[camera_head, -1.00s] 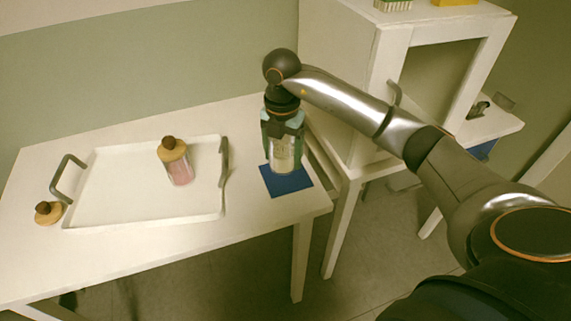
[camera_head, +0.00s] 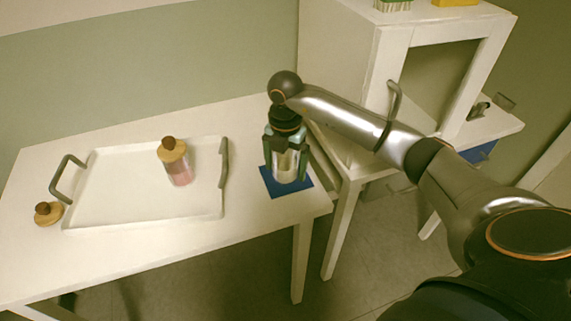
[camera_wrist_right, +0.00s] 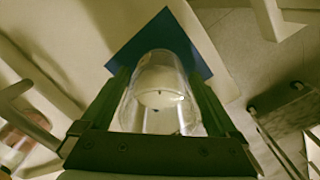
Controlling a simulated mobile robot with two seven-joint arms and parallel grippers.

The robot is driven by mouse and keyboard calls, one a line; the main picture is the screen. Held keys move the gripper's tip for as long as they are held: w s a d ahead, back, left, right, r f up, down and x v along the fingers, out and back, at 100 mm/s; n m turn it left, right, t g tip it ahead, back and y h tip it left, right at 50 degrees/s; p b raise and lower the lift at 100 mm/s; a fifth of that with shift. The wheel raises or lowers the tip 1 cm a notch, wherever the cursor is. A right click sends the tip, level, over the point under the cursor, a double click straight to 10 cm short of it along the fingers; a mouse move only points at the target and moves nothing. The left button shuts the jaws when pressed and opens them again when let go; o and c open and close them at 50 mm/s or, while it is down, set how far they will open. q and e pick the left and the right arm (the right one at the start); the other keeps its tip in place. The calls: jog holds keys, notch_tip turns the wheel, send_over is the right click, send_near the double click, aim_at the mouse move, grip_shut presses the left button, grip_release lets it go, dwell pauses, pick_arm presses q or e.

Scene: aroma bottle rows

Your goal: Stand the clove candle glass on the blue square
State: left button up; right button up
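The candle glass (camera_head: 285,168) is a clear glass with pale wax inside; no scent label is readable. It is upright above the blue square (camera_head: 304,187), which lies on the white table. My right gripper (camera_head: 287,160) points down with its fingers closed on both sides of the glass. In the right wrist view the glass (camera_wrist_right: 161,95) sits between the two dark fingers, its far end overlapping the blue square (camera_wrist_right: 150,35). Whether its base touches the square is hard to tell. My left gripper is not in view.
A white tray (camera_head: 110,205) with dark handles stands left on the table (camera_head: 150,262), holding a pink bottle (camera_head: 178,168) with a wooden collar. A small wooden-topped stopper (camera_head: 47,214) lies beside it. A white cabinet (camera_head: 340,75) stands close behind right.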

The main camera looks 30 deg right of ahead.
jog(key=shift+r, duration=0.3)
notch_tip(320, 180, up, 12)
jog(key=shift+f+p, duration=0.1)
jog(key=shift+p, duration=0.3)
jog(key=shift+f, duration=0.1)
dwell(0.4)
